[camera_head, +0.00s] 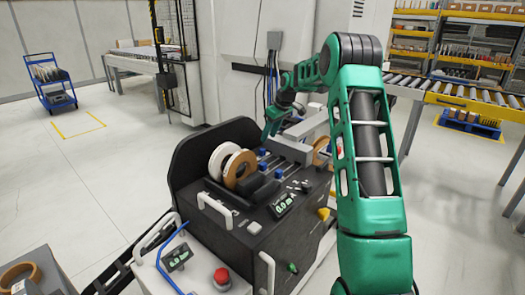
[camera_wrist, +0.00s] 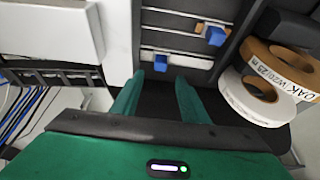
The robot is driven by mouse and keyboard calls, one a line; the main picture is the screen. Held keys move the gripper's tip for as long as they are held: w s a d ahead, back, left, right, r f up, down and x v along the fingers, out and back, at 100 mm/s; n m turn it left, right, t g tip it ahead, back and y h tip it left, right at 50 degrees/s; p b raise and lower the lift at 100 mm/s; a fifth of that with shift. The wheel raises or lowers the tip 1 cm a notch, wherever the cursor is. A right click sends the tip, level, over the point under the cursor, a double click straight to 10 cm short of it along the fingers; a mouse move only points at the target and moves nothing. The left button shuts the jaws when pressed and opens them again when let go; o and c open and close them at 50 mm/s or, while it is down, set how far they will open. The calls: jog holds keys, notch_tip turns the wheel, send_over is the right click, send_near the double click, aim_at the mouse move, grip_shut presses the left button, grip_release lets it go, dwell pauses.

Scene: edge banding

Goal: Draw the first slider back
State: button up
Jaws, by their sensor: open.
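Blue slider knobs sit on dark slotted rails in the machine's top. In the wrist view, one blue slider (camera_wrist: 160,63) lies just beyond my fingertips, roughly in line with the gap between them. Another blue slider (camera_wrist: 215,36) is farther up and to the right. My gripper (camera_wrist: 160,78) is open with nothing between its two green fingers. I cannot tell whether the fingers touch the nearer slider. In the head view, blue sliders (camera_head: 278,173) show beside the rolls, and my green gripper (camera_head: 268,130) reaches over the machine's far side. Which slider is the first is not marked.
A brown edge-band roll (camera_wrist: 285,72) and a white roll (camera_wrist: 256,98) stand close right of my gripper. A white block (camera_wrist: 50,30) is at left. The machine (camera_head: 275,225) has a dark raised back panel (camera_head: 195,155) and a control box with a red button (camera_head: 222,276).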

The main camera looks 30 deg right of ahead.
aim_at(263, 149)
jog(key=x, duration=0.9)
jog(key=shift+s, duration=0.1)
